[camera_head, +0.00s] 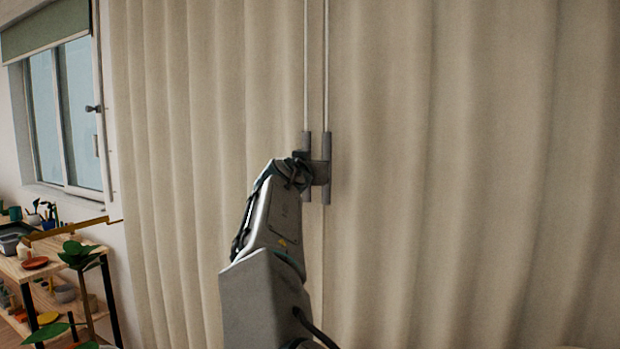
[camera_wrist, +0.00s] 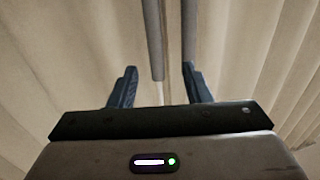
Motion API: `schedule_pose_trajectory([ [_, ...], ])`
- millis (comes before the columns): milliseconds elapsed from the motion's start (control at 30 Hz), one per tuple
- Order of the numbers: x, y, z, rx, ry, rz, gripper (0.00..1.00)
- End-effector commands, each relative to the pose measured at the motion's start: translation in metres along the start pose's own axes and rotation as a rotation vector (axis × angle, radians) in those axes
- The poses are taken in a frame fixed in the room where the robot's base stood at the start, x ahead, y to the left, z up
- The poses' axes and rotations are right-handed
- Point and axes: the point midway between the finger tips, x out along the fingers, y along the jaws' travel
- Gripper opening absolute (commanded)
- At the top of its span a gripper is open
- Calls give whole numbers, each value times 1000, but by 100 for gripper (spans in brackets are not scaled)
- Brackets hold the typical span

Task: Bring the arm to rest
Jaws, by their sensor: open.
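My arm reaches up in the middle of the head view, with my gripper (camera_head: 310,172) at its end close to the beige curtains (camera_head: 450,150). In the wrist view my gripper (camera_wrist: 160,88) is open, its two dark fingers apart. Two grey curtain wands (camera_head: 327,145) hang on thin cords where the curtains meet. In the wrist view one wand (camera_wrist: 154,40) shows beyond and between the fingers, and the other (camera_wrist: 188,30) is near the right finger. I cannot tell whether a finger touches a wand. The gripper hides part of the wands in the head view.
A window (camera_head: 65,115) with a green blind (camera_head: 45,28) is at the left. Below it stands a wooden shelf (camera_head: 60,262) with pots and plants, and a leafy plant (camera_head: 80,256) beside it. The curtains fill the space ahead; the area right of my arm shows no other objects.

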Motion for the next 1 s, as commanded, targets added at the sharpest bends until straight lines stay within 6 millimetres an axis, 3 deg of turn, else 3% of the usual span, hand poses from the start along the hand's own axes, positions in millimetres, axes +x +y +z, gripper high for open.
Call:
schedule_pose_trajectory([
  [200, -8, 0, 1, 1, -2, 0, 44],
  [567, -6, 7, 3, 4, -12, 8, 44],
  [667, 3, 30, 16, 18, -58, 35, 44],
  [767, 16, 74, 42, 42, -147, 81, 44],
  [900, 24, 146, 97, 84, -325, 145, 44],
  [1000, 14, 194, 141, 116, -467, 173, 44],
])
